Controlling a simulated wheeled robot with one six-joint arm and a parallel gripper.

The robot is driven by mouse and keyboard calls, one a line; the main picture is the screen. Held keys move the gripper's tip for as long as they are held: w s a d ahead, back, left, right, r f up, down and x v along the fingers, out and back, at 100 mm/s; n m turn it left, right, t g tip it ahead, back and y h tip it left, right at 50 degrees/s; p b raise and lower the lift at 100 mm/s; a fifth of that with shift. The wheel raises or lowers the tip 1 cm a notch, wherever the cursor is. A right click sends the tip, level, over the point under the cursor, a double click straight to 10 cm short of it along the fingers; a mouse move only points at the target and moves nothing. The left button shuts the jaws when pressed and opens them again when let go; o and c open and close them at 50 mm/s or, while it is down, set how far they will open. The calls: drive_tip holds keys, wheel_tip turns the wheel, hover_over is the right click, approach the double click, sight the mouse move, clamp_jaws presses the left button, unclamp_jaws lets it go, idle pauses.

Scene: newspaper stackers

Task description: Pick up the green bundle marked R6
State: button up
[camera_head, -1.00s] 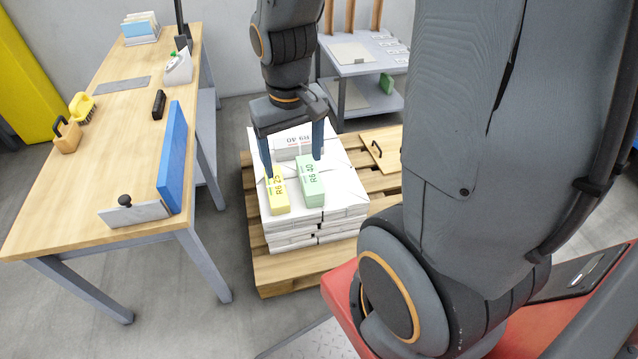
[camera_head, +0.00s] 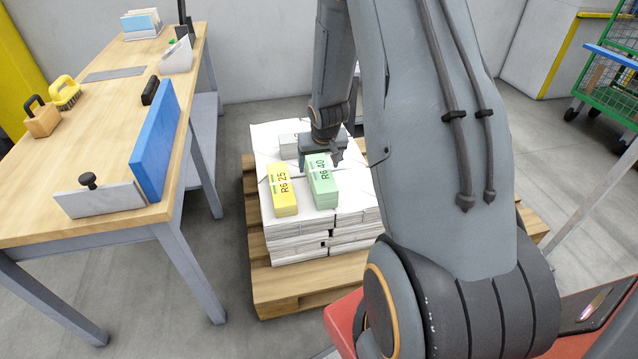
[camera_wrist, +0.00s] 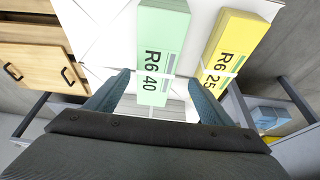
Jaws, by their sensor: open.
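The green bundle marked R6 40 (camera_head: 323,182) lies on top of the white stacks on the pallet. A yellow bundle marked R6 25 (camera_head: 282,190) lies to its left, with a narrow gap between them. In the wrist view the green bundle (camera_wrist: 163,45) is upper centre and the yellow bundle (camera_wrist: 232,52) is to its right. My gripper (camera_wrist: 157,82) is open and empty; its fingers point toward the green bundle's near end, one on either side of it. In the head view my gripper (camera_head: 321,160) is at the bundle's far end, its fingers partly hidden.
The white stacks (camera_head: 300,246) stand on a wooden pallet (camera_head: 285,290). A grey-white bundle (camera_head: 289,146) lies behind, partly hidden. A wooden workbench (camera_head: 100,130) with a blue board (camera_head: 156,140) stands at left. A green cage trolley (camera_head: 605,95) is at far right.

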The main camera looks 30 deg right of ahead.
sight(321, 171)
drive_tip(key=b+x, duration=0.1)
drive_tip(key=x, duration=0.1)
drive_tip(key=b+x, duration=0.1)
drive_tip(key=x, duration=0.1)
drive_tip(key=s+x, duration=0.1)
drive_tip(key=x, duration=0.2)
drive_tip(key=shift+d+f+b, duration=0.15)
drive_tip(key=shift+d+b, duration=0.1)
drive_tip(key=shift+b, duration=0.15)
drive_tip(key=c, duration=1.7)
drive_tip(key=shift+w, duration=0.15)
clamp_jaws()
